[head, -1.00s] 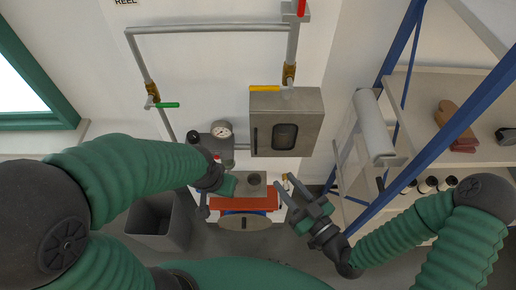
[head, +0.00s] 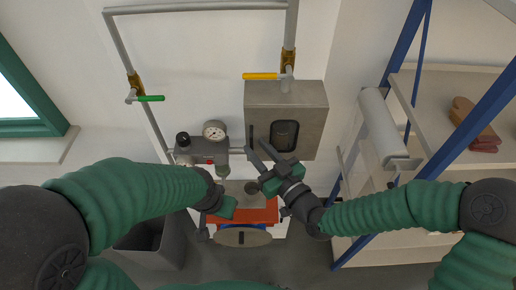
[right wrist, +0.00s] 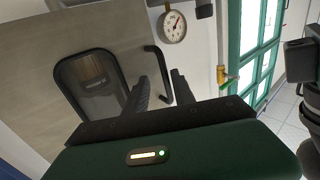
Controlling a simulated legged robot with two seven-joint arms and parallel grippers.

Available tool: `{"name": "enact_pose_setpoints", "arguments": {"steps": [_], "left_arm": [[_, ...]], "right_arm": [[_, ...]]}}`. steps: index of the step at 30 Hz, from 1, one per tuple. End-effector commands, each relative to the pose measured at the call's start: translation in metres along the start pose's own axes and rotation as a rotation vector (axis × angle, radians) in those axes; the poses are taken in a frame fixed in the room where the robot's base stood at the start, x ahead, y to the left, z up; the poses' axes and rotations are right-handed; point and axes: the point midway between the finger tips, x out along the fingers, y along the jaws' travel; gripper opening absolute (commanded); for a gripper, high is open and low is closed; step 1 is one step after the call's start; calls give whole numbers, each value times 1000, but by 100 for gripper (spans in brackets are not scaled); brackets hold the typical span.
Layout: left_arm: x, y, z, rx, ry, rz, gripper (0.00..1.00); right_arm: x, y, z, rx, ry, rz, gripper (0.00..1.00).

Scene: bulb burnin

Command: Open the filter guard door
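The filter guard is a grey metal box (head: 315,110) on the wall, and its door with a dark window (head: 285,135) is shut. A black bar handle runs along the door's left edge; it shows clearly in the right wrist view (right wrist: 158,68). My right gripper (head: 258,146) is open and empty in front of the door's lower left. In the right wrist view its two fingers (right wrist: 158,88) appear on either side of the handle's lower part; I cannot tell whether they touch it. My left gripper (head: 226,208) is low, by the orange-red bench unit, its fingers unclear.
A pressure gauge (head: 214,130) is left of the box, and a pipe with a yellow lever (head: 260,76) enters from above. A green-lever valve (head: 150,98) is further left. A white roll (head: 382,125) and blue-framed shelf (head: 470,118) stand right. A grey bin (head: 150,245) is below.

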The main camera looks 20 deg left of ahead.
Motion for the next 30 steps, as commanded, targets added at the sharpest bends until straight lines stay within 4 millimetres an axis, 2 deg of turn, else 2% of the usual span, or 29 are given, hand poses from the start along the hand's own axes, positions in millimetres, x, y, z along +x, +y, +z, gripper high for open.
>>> {"name": "enact_pose_setpoints", "arguments": {"steps": [4,11,30], "left_arm": [[1,0,0,0,-1,0,0],[1,0,0,0,-1,0,0],[1,0,0,0,-1,0,0]], "right_arm": [[0,-2,0,-1,0,-2,29],[1,-3,0,-2,0,-3,0],[0,-1,1,-1,-1,-2,0]]}}
